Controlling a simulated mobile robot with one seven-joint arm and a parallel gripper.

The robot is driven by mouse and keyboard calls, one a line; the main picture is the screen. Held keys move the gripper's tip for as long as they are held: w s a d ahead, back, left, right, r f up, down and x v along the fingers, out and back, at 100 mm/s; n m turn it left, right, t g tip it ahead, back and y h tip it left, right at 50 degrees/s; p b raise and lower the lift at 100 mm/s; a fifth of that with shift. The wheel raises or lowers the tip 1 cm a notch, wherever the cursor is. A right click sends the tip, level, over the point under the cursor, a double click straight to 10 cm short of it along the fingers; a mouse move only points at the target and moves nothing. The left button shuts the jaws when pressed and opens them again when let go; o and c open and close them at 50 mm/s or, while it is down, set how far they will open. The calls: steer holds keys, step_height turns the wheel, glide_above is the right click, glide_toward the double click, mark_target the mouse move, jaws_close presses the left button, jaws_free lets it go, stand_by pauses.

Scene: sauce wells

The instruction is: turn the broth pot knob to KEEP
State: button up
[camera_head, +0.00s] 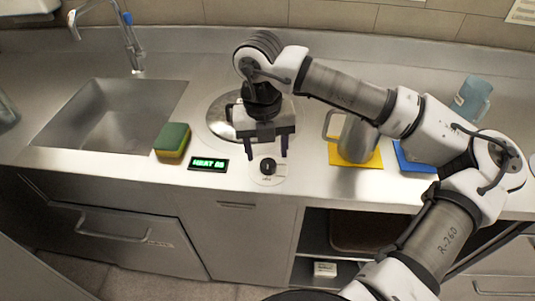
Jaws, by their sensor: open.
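The black knob (267,166) sits on a pale round dial plate (268,178) near the counter's front edge. The lettering around the knob is too small to read. A small display (208,164) with green letters stands just left of it. A round metal lid or well cover (222,117) lies behind, partly hidden by my gripper. My gripper (265,153) points down, open and empty, with its two dark fingers to the left and right above the knob. I cannot tell whether the fingers are level with the knob or higher.
A green and yellow sponge (172,142) lies left of the display, beside the sink (105,118). A metal jug (356,139) stands on a yellow mat (340,155) to the right. A blue mat (413,162) and a blue bottle (472,98) are farther right.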

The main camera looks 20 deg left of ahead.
mark_target(268, 163)
steer(key=shift+d+f, duration=0.1)
steer(key=shift+f, duration=1.7)
steer(key=c, duration=1)
steer(key=shift+o, duration=0.2)
